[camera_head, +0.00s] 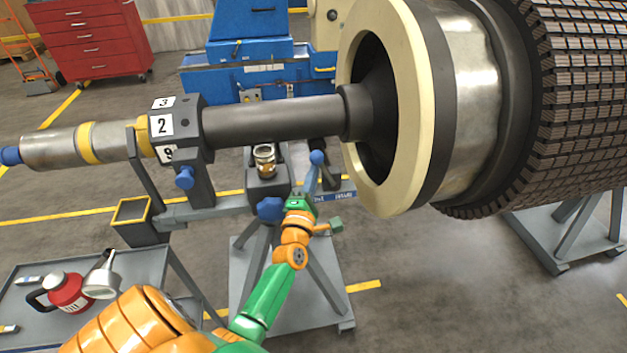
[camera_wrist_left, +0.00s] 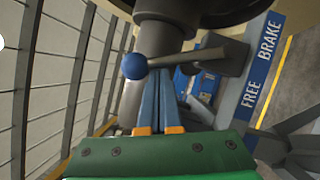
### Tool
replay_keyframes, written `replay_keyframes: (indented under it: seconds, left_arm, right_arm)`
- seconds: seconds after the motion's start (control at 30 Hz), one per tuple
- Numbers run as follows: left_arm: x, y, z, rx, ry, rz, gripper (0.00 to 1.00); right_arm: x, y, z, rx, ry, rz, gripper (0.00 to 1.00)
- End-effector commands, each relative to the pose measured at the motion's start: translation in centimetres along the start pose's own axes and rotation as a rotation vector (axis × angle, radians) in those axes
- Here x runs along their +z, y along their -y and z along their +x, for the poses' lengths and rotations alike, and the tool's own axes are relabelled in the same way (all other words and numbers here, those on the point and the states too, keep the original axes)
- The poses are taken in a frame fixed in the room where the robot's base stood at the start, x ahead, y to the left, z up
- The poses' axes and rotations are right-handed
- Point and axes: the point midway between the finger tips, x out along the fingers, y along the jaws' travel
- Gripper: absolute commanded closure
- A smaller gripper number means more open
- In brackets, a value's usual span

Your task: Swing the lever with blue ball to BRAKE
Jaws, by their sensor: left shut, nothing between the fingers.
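The lever's blue ball (camera_head: 317,157) shows at the tip of my left gripper (camera_head: 312,180) in the head view. In the left wrist view the blue ball (camera_wrist_left: 135,66) sits on the left end of a metal lever (camera_wrist_left: 190,57), which runs right to a grey block. My left gripper (camera_wrist_left: 163,75) is shut and empty, its blue fingers beside the lever shaft near the ball; I cannot tell if they touch. The BRAKE label (camera_wrist_left: 269,38) and FREE label (camera_wrist_left: 250,90) are on a blue strip to the right. My right gripper is not in view.
A long grey shaft (camera_head: 270,118) runs into the large rotor (camera_head: 580,100) at the right. Blue knobs (camera_head: 185,178) (camera_head: 270,209) sit on the stand. A cart (camera_head: 130,265) with a red can (camera_head: 66,290) stands at lower left. Floor is clear at lower right.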

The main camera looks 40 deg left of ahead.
Motion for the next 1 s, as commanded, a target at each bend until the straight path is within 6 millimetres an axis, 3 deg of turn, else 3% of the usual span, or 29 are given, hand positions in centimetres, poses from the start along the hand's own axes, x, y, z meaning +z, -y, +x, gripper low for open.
replay_keyframes:
  seconds: [0.33, 0.7, 1.0]
  left_arm:
    - [1.8, -0.9, 1.7, 0.000, 0.001, 0.000, 1.00]
    - [4.6, -0.5, 3.0, -0.003, 0.001, 0.004, 1.00]
    - [6.0, 0.2, 3.6, -0.055, 0.001, 0.118, 1.00]
  right_arm:
    - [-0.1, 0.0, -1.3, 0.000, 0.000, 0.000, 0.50]
    - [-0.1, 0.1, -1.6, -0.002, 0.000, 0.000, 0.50]
    - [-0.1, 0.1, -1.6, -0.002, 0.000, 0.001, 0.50]
